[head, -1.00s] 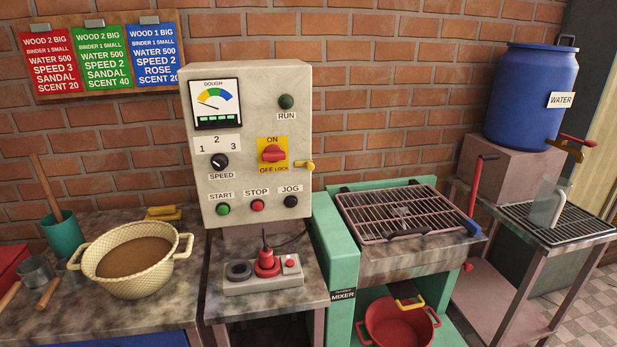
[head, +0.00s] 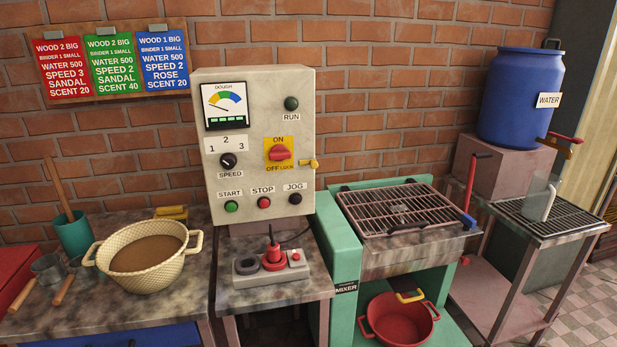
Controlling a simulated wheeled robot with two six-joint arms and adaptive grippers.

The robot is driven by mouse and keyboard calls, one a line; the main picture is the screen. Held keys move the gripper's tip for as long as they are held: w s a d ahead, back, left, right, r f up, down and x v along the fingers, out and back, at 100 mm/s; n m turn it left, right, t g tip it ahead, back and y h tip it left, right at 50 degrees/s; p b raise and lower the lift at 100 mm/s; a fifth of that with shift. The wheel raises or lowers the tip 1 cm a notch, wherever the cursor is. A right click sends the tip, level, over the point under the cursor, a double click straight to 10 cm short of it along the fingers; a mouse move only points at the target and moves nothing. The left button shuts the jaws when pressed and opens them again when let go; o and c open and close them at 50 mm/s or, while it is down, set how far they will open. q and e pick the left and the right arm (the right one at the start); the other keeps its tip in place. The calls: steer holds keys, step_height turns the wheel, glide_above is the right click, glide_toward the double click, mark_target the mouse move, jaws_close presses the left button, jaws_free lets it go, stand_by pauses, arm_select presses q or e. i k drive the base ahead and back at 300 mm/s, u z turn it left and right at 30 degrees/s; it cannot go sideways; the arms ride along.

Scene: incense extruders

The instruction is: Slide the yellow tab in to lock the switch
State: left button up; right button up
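The main switch is a red rotary handle (head: 280,153) on a yellow plate marked ON above and OFF and LOCK below. It is on the front of the grey control box (head: 257,100) in the middle of the head view. The handle lies about level, between the ON and OFF words. The yellow tab (head: 314,163) sits at the right of the plate, near the LOCK word, and sticks out past the box's right edge. A small gap seems to show between tab and handle. Neither of my grippers is in the head view.
The box also bears a dough gauge (head: 223,104), a speed knob (head: 228,160) and several buttons. Below it is a socket block with a red plug (head: 273,256). A basket (head: 143,257) stands at left, a grated mixer (head: 397,212) at right. The space before the box is clear.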

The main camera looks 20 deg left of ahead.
mark_target(314, 163)
steer(key=z, duration=0.5)
steer(key=i, duration=1)
steer(key=u, duration=0.5)
